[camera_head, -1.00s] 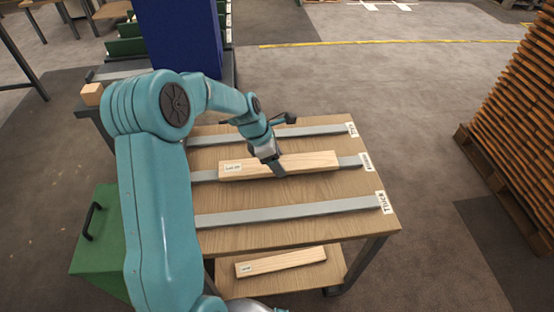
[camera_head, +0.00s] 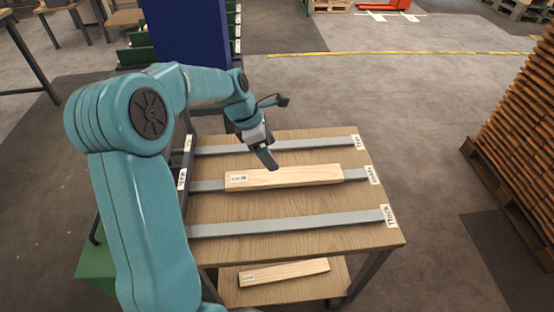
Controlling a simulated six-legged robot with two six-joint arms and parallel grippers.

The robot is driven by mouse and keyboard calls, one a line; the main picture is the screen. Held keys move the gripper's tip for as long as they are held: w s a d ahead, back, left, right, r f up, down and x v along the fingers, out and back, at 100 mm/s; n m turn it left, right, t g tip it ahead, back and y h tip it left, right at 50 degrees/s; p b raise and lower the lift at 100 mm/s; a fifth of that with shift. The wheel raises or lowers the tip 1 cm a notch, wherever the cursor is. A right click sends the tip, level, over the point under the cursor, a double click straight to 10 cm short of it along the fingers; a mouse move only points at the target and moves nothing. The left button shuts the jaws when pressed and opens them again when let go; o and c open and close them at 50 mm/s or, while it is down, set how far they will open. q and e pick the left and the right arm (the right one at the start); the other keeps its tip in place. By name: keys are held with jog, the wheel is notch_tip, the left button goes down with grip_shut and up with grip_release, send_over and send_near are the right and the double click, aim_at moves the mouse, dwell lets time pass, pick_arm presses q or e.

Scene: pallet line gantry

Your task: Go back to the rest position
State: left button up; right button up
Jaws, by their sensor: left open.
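My left gripper (camera_head: 267,160) is open and empty above the table, just over the far edge of a wooden plank. The plank (camera_head: 300,176) lies on the middle metal strip of the wooden table (camera_head: 290,200) and has a small white label at its left end. My left arm comes in from the left and covers the table's left side. My right gripper does not show.
Metal strips with white labels cross the table, the near one (camera_head: 290,224) bare. Another plank (camera_head: 285,272) lies on the lower shelf. A blue panel (camera_head: 190,35) stands behind my arm. Stacked boards on a pallet (camera_head: 520,110) stand at right. Grey floor between is clear.

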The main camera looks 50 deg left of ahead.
pick_arm(q)
jog(key=shift+v, duration=0.9)
